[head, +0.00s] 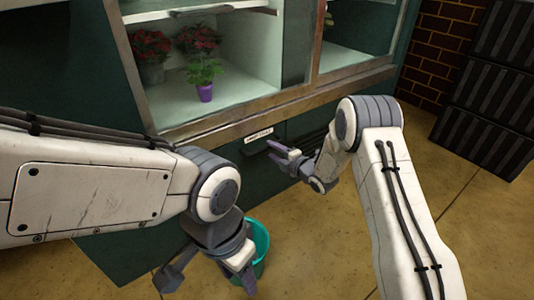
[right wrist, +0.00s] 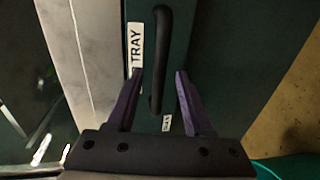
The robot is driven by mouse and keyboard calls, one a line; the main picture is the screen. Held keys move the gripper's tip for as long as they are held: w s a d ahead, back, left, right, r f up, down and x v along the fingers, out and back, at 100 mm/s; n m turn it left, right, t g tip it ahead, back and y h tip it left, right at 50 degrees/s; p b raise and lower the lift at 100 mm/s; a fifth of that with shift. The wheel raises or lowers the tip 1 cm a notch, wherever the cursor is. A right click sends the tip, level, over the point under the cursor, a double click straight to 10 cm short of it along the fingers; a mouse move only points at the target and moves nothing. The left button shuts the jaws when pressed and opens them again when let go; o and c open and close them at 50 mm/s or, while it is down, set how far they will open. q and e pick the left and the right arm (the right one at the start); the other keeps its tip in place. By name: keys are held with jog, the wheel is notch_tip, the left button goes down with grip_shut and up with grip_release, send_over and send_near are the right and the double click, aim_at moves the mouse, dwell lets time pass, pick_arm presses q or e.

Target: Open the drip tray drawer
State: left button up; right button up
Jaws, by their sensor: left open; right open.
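The drip tray drawer (right wrist: 180,20) is a dark green front below the display cabinet. It carries a white label reading TRAY (right wrist: 134,46), which also shows in the head view (head: 258,135). Its dark bar handle (right wrist: 161,50) runs lengthwise between the two purple fingers of my right gripper (right wrist: 160,74). The fingers stand open on either side of the handle; I cannot tell whether either touches it. The drawer looks shut. In the head view my right gripper (head: 273,150) is at the drawer front, just below the label. My left gripper (head: 208,284) is open, low down in front of the cabinet.
A teal bucket (head: 260,243) stands on the floor beside my left gripper. Potted flowers, one in a purple pot (head: 205,92), stand on the shelf above. Black stacked crates (head: 490,90) stand at the right by a brick wall (head: 440,45). The floor (head: 335,245) between my arms is clear.

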aim_at(269, 148)
jog(key=shift+b+x, duration=0.65)
jog(key=shift+x, duration=1.35)
grip_shut()
jog(key=shift+s, duration=0.1)
